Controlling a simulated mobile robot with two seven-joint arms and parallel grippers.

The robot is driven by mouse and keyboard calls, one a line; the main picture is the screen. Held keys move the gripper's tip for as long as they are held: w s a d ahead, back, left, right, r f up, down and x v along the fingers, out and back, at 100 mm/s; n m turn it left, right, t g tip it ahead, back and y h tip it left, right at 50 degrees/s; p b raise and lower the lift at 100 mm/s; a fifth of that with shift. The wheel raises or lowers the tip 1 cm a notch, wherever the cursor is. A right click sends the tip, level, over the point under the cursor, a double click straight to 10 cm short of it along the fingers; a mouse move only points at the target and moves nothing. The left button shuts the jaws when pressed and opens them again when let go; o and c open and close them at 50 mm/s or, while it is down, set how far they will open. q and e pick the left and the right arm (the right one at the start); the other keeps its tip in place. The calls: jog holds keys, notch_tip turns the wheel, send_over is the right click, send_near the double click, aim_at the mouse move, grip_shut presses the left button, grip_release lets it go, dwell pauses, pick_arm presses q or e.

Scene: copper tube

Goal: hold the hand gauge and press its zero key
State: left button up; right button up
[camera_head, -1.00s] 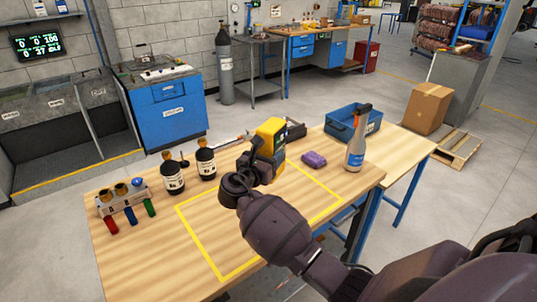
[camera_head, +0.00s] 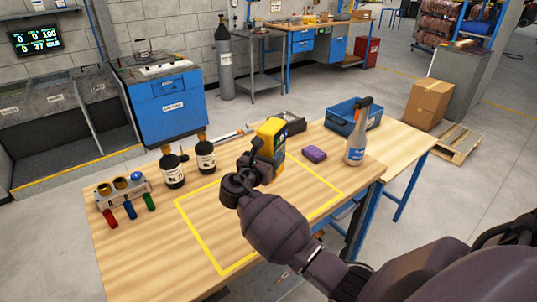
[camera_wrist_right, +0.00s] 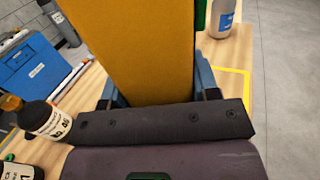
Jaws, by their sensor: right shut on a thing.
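The hand gauge (camera_head: 270,146) is a yellow block-shaped device with a dark face, upright over the wooden table in the head view. My right gripper (camera_head: 257,172) is shut on it, one finger at each side. In the right wrist view the gauge's plain yellow side (camera_wrist_right: 145,50) fills the middle, between the blue-grey fingers of the gripper (camera_wrist_right: 160,92). Its zero key cannot be made out. I cannot tell whether the gauge touches the table. My left gripper is not in view.
The table's front left is clear.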

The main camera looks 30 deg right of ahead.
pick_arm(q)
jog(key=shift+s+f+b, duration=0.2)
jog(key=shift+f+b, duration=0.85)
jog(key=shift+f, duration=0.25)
pick_arm(e)
jog(key=shift+f, duration=2.65)
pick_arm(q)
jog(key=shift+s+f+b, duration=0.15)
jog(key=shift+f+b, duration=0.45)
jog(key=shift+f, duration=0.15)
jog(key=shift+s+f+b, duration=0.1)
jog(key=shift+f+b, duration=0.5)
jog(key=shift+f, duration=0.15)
pick_arm(e)
jog(key=shift+f, duration=2.75)
jog(key=shift+s+f, duration=0.1)
jog(key=shift+f, duration=0.15)
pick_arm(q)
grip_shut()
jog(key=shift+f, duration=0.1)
